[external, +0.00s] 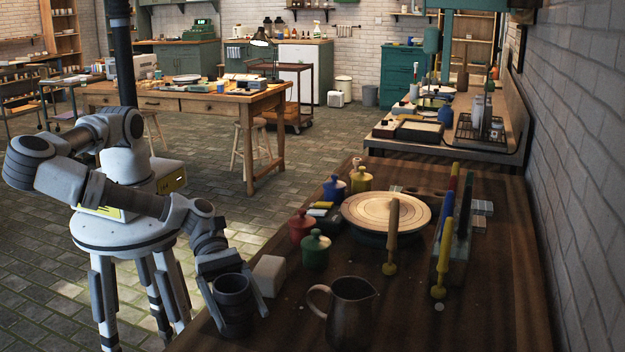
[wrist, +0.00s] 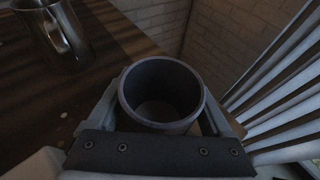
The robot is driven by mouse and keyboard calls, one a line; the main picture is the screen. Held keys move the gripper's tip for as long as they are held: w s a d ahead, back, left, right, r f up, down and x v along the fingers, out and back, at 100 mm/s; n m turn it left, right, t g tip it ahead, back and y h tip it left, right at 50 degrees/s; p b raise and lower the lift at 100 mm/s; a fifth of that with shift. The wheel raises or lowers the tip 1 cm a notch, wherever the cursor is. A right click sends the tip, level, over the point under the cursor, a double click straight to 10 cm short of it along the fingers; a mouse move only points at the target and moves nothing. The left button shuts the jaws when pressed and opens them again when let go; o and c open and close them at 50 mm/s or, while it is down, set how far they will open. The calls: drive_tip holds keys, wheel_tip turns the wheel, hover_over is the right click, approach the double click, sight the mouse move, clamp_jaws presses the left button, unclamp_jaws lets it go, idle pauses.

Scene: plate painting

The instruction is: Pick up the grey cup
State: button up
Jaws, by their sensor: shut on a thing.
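The grey cup (external: 232,306) is a dark, round, open-topped cup at the near left edge of the wooden table. In the wrist view the cup (wrist: 162,122) fills the space between my fingers, and its hollow inside looks empty. My gripper (external: 236,287) is shut on it, with one finger on each side; in the wrist view my gripper (wrist: 165,110) has its fingers along the cup's walls. The cup looks upright in the external view. I cannot tell whether its base touches the table.
A metal pitcher (external: 350,314) stands to the right of the cup, and a white block (external: 269,274) is close behind it. Red (external: 302,226) and green (external: 316,251) lidded pots, a round plate (external: 352,212) and upright brushes (external: 391,240) stand farther back.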

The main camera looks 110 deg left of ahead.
sight(237, 289)
clamp_jaws()
drive_tip(key=shift+r, duration=0.15)
drive_tip(key=shift+r+p, duration=0.3)
drive_tip(key=shift+r, duration=0.65)
wheel_tip(237, 289, up, 2)
drive_tip(key=s+d+r+p, duration=0.2)
drive_tip(key=s+d+r, duration=0.4)
drive_tip(key=s, duration=0.4)
drive_tip(key=shift+r, duration=0.4)
idle(1.7)
